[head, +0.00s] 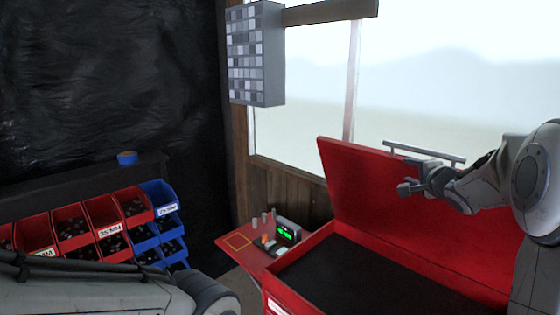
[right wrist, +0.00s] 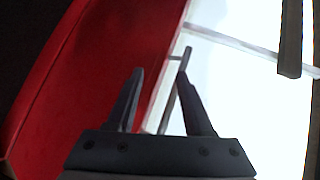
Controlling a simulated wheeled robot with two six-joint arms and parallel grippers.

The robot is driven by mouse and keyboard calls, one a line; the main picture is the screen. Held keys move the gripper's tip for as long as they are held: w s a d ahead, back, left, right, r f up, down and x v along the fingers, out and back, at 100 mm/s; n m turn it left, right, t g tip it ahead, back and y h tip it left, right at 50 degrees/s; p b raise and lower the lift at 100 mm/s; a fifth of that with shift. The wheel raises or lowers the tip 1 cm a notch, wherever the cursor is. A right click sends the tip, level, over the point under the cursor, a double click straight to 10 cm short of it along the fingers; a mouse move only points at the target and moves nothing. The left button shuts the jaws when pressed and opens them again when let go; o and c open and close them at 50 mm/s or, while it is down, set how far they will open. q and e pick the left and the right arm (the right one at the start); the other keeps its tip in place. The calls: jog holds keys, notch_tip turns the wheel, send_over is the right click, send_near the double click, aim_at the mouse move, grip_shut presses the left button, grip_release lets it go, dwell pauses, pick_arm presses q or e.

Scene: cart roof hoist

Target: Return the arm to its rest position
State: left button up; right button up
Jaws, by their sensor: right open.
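My right gripper (head: 408,188) is raised in front of the opened red lid (head: 350,190) of the red chest, near the lid's upper edge. In the right wrist view its two dark fingers (right wrist: 160,75) stand apart with nothing held between them. The red lid (right wrist: 75,75) fills the left of that view, and the grey bar handle (right wrist: 172,95) shows behind and between the fingers. I cannot tell whether the fingers touch the lid. My left arm lies across the lower left of the head view; its gripper is out of view.
The open red chest (head: 285,275) has a dark interior. Beside it, a small red side table (head: 228,242) carries a device with a green display (head: 288,232). Red and blue bins (head: 158,188) stand at left. A grey grid-fronted box (head: 272,55) hangs above.

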jog(key=s+a+f+n+g+b, duration=0.2)
jog(key=s+a+f+n, duration=0.3)
jog(key=a, duration=0.3)
jog(key=s+a+f+n+g+y+b, duration=0.1)
jog(key=s+a+f+n+g+b, duration=0.1)
jog(key=s+a+f, duration=0.4)
jog(key=s+a+f+n+g+b, duration=0.2)
jog(key=s+a+f+n+g, duration=0.15)
jog(key=a+f, duration=0.5)
pick_arm(q)
notch_tip(320, 180, down, 13)
jog(key=b, duration=0.5)
jog(key=shift+b, duration=0.3)
pick_arm(e)
jog(key=s+a+f+n+g, duration=0.2)
jog(key=s+a+f+n, duration=0.1)
jog(key=s, duration=0.6)
jog(key=s+a+f+n+g, duration=0.3)
jog(key=s+n, duration=0.3)
jog(key=s, duration=0.3)
jog(key=s+a+f+n+g+y, duration=0.1)
jog(key=s+a+f+n+g, duration=0.1)
jog(key=s+f+n, duration=0.3)
jog(key=s+a, duration=0.1)
jog(key=s, duration=0.3)
jog(key=shift+s+a+f+g, duration=0.3)
jog(key=shift+f+g, duration=0.05)
